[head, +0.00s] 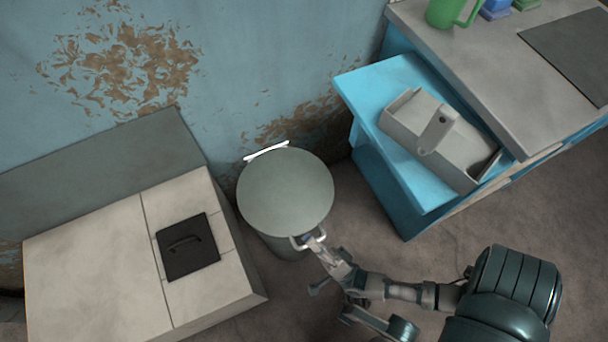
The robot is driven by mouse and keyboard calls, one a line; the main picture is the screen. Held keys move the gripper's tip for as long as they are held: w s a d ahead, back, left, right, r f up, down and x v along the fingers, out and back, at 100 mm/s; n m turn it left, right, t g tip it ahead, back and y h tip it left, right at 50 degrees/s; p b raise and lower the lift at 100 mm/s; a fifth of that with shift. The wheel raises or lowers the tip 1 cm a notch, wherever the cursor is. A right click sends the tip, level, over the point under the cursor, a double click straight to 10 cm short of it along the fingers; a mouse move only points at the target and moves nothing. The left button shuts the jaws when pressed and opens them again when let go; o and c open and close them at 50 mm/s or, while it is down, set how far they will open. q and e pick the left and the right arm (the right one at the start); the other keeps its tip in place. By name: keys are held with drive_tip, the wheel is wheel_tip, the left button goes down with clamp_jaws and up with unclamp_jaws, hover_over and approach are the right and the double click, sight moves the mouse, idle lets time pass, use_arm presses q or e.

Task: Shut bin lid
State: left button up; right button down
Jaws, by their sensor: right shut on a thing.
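The bin (275,243) is a round grey-green can standing on the floor near the wall. Its round lid (285,190) lies over the top, and no opening shows from above. A pale bar (265,150) shows at the lid's back edge. A small light handle (299,243) is at the front edge. My right gripper (312,239) is at this front edge, shut on the handle. The fingertips are small and partly hidden there. My left gripper is not in view.
A pale cabinet (85,260) with a black hatch (187,247) stands left of the bin. Bare floor (385,250) lies between.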

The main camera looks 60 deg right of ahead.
drive_tip(key=shift+f, duration=0.95)
drive_tip(key=shift+s+f, duration=0.1)
drive_tip(key=shift+f, duration=0.05)
drive_tip(key=c, duration=1.5)
unclamp_jaws()
drive_tip(key=shift+d, duration=0.1)
